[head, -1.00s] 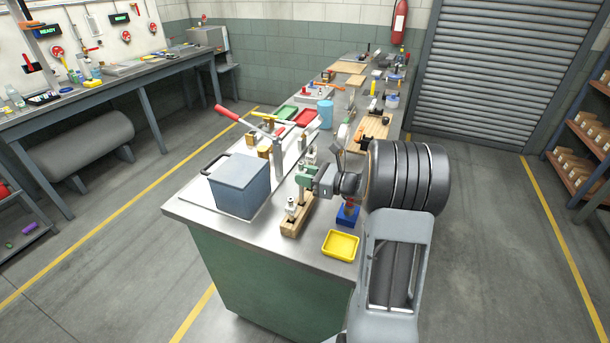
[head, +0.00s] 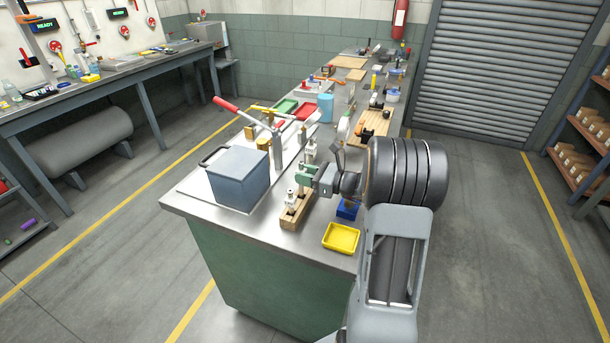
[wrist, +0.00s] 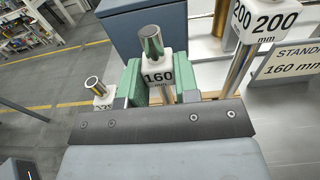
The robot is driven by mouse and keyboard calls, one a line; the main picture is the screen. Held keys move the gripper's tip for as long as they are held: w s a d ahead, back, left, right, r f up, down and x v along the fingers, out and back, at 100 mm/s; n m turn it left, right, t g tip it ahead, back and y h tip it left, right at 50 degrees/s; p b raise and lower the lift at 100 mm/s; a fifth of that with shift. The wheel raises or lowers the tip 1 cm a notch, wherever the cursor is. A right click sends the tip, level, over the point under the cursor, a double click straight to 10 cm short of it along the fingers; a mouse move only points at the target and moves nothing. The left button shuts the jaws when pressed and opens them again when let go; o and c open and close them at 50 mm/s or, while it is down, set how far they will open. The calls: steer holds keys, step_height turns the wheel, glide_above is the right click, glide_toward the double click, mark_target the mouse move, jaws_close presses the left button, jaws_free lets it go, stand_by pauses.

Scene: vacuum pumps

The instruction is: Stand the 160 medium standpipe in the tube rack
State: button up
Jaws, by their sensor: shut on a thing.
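The 160 standpipe (wrist: 158,77) is a metal tube with a white collar marked 160. In the wrist view my gripper (wrist: 159,83) is shut on it, with a green jaw on each side of the collar. Its lower end is hidden. In the head view my gripper (head: 305,172) is over the wooden tube rack (head: 297,214); whether the held pipe sits in a hole cannot be told. A shorter standpipe (head: 291,197) stands at the rack's near end; it also shows in the wrist view (wrist: 100,95), its label partly hidden. The 200 standpipe (wrist: 265,22) is at the right.
A sign reading 160 mm (wrist: 290,62) stands at the right in the wrist view. A blue-grey box (head: 238,178) is left of the rack. A yellow tray (head: 341,238) and a blue block (head: 347,210) are to its right, near the bench edge.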

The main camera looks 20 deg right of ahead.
steer(key=shift+f, duration=0.15)
stand_by(0.3)
steer(key=o, duration=1.1)
steer(key=shift+c, duration=0.2)
steer(key=shift+s+d, duration=0.1)
steer(key=b+v, duration=0.2)
steer(key=v, duration=1.1)
steer(key=shift+s+d, duration=0.15)
steer(key=shift+d, duration=0.15)
